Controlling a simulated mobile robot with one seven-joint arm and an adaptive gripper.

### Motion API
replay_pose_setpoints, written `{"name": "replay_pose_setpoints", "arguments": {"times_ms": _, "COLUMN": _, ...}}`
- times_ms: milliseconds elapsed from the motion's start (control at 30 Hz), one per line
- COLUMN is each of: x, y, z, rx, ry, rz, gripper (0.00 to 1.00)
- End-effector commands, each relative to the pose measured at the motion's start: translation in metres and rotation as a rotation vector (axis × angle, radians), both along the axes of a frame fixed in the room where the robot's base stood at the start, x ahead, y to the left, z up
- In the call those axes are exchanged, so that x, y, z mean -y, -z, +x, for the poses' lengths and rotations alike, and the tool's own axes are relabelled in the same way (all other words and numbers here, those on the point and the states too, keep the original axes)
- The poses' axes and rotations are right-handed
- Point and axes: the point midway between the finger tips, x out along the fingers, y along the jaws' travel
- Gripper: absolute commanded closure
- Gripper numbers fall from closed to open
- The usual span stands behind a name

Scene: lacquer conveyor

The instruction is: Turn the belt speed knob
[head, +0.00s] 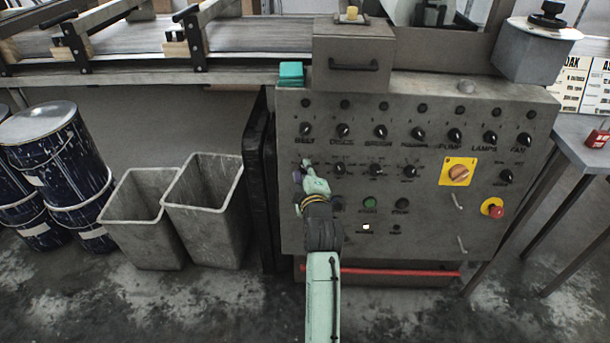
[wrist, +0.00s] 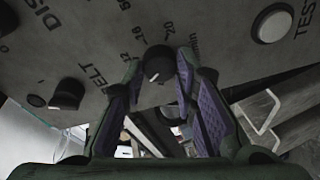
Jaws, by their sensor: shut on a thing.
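The belt speed knob (wrist: 160,63) is a small black round knob with a pale pointer line, on a grey panel with a printed scale of 12, 16 and 20 around it. My gripper (wrist: 158,82) has its two purple-padded fingers on either side of the knob, shut on it. In the head view my gripper (head: 307,170) is against the left end of the panel's second knob row and hides most of this knob. The larger black knob beside the word BELT (wrist: 68,94) is apart from the fingers.
The control panel (head: 430,105) carries several other black knobs, a yellow-plated rotary switch (head: 459,172) and a red stop button (head: 493,208). A red bar (head: 380,271) runs along its foot. Grey bins (head: 205,210) and dark drums (head: 65,150) stand to the left.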

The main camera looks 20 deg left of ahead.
Motion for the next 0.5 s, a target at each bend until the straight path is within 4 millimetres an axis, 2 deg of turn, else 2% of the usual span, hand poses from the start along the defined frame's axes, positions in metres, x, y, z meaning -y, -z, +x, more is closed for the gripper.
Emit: {"name": "replay_pose_setpoints", "arguments": {"times_ms": 500, "x": -0.0007, "y": -0.0040, "z": 0.0011, "rx": 0.140, "ry": -0.086, "rz": -0.464, "gripper": 1.00}}
